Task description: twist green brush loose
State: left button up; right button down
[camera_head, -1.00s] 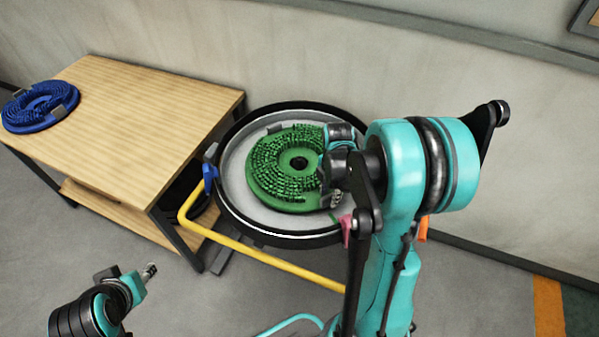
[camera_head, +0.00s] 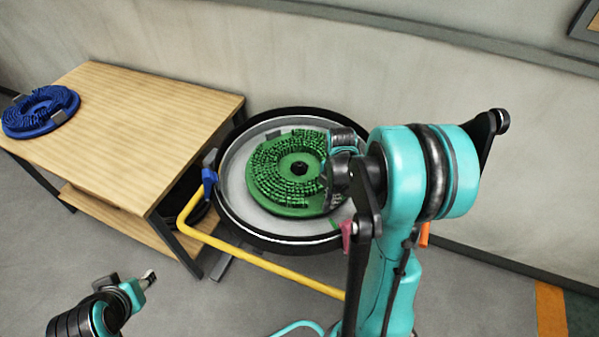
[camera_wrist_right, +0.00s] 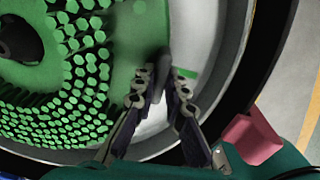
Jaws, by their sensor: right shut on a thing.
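The green brush (camera_head: 268,190) is a round disc with bristles and a dark centre hole, lying in the round tank (camera_head: 232,195). In the right wrist view the brush (camera_wrist_right: 120,50) fills the upper left. My right gripper (camera_head: 328,196) is at the brush's right edge. In the right wrist view my right gripper (camera_wrist_right: 160,88) has its fingers either side of a dark lug at the brush rim, shut on it. The arm hides part of the brush's right edge. My left gripper (camera_head: 148,278) is away at the lower left; its jaw opening is too small to judge.
A blue brush (camera_head: 42,112) lies on the wooden table (camera_head: 140,125) at left. A yellow bar (camera_head: 265,262) with a blue clip (camera_head: 208,178) runs in front of the tank. A red piece (camera_head: 347,235) is by the tank's front right rim. A wall stands behind.

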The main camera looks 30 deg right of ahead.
jog(key=shift+w+d+n, duration=0.1)
jog(key=shift+d+n, duration=0.6)
jog(key=shift+d, duration=0.25)
jog(key=shift+d, duration=0.15)
jog(key=shift+w+d+n+b, duration=0.2)
jog(key=shift+d+n, duration=0.25)
jog(key=shift+d, duration=0.2)
jog(key=shift+w+d+n+b, duration=0.1)
jog(key=shift+w+d+n, duration=0.1)
jog(key=shift+d+n, duration=0.35)
jog(key=shift+d, duration=0.1)
jog(key=shift+w+d+n, duration=0.3)
jog(key=shift+d+n, duration=0.05)
jog(key=shift+d, duration=0.3)
jog(key=shift+w+d+n, duration=0.25)
jog(key=shift+d+n, duration=0.1)
jog(key=shift+d, duration=0.25)
